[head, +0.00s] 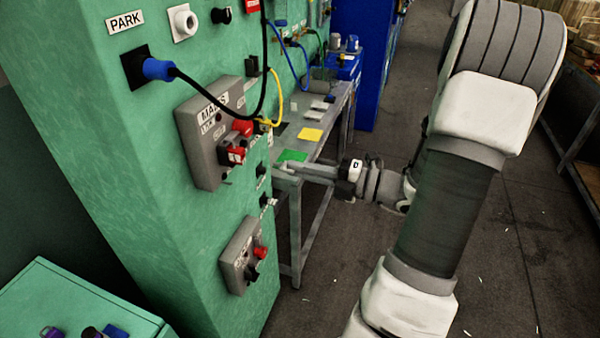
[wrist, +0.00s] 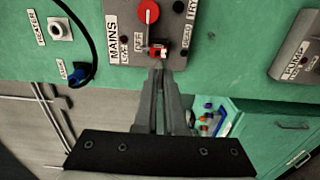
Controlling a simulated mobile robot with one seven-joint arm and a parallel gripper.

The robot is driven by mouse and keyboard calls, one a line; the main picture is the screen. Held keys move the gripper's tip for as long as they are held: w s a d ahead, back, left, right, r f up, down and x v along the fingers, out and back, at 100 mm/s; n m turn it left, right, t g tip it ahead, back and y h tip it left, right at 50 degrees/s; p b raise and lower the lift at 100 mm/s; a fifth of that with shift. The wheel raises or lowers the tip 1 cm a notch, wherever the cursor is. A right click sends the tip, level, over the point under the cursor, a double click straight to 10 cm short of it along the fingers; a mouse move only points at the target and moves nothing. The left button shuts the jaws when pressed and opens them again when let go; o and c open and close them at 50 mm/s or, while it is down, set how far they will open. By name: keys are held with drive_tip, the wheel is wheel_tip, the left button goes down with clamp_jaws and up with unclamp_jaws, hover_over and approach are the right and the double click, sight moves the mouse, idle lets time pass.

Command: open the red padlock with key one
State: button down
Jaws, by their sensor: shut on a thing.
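The red padlock (head: 233,154) hangs on the grey MAINS box (head: 200,150), below its red switch (head: 243,127). In the wrist view the padlock (wrist: 158,52) is small, with a pale patch on it, between the red dial (wrist: 148,12) and my fingertips. My gripper (head: 282,168) points at the box from the right. In the wrist view its fingers (wrist: 159,72) converge just in front of the padlock. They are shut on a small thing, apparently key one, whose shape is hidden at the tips. I cannot tell whether it touches the padlock.
A black cable with a blue plug (head: 158,69) loops over the MAINS box. A second grey box (head: 243,255) sits lower on the green press. A grey bench (head: 318,150) with green and yellow mats stands behind my gripper. A green cabinet (head: 75,305) stands at lower left.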

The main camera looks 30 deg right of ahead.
sight(281, 165)
drive_tip(key=shift+s+a+r, duration=0.1)
drive_tip(key=shift+s+r, duration=0.05)
drive_tip(key=shift+r, duration=0.05)
drive_tip(key=shift+r+p, duration=0.15)
drive_tip(key=shift+p, duration=0.65)
drive_tip(key=shift+p+x, duration=0.65)
drive_tip(key=shift+x, duration=2.3)
drive_tip(key=shift+p, duration=1.4)
drive_tip(key=shift+p+x, duration=0.3)
drive_tip(key=shift+x, duration=1.05)
drive_tip(key=c, duration=0.9)
unclamp_jaws()
